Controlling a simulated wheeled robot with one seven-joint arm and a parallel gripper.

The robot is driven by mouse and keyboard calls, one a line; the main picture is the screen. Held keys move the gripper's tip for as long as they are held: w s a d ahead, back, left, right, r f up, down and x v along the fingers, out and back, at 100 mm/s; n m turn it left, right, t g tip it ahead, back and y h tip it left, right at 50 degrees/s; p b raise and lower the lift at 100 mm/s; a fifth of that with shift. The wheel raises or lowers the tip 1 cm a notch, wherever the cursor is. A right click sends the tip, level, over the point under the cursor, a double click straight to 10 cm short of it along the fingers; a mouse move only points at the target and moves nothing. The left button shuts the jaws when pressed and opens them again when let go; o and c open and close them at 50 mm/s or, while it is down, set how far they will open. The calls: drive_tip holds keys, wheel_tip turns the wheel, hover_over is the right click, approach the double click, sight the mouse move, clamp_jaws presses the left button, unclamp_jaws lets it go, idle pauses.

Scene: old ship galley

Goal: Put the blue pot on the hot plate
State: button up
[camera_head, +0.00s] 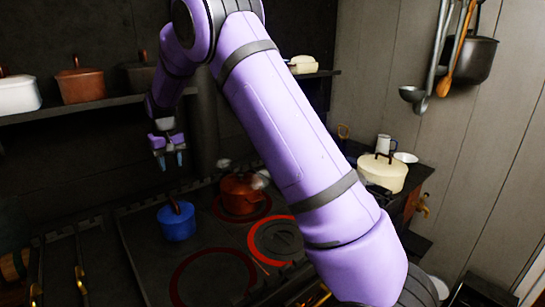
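The blue pot (177,223), with a reddish-brown lid handle, stands on the dark stove top at the left, outside the marked rings. My gripper (170,161) is above the pot and apart from it, pointing down. Its two fingertips are spread with a gap between them and nothing in it. The hot plate with a bright red glowing ring (254,238) is right of the pot and bare; my arm passes close to its right side. A dimmer dark red ring (213,277) lies at the front and is empty.
An orange-brown pot (240,192) stands on the rear ring, between the blue pot and my arm. A shelf (115,101) with pots runs behind. A cream pot (383,172) is on the right counter. Ladles and a grey pot (473,58) hang on the right wall.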

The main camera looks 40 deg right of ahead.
drive_tip(key=s+d+r+t, duration=0.1)
drive_tip(key=s+d+r, duration=0.1)
drive_tip(key=s+r, duration=0.75)
drive_tip(key=s+d+r+t, duration=0.1)
drive_tip(key=s+d+r, duration=0.1)
drive_tip(key=s+r, duration=0.75)
drive_tip(key=s+d+f+t, duration=0.2)
drive_tip(key=s, duration=2.5)
drive_tip(key=shift+s+t, duration=0.3)
drive_tip(key=shift+t, duration=0.1)
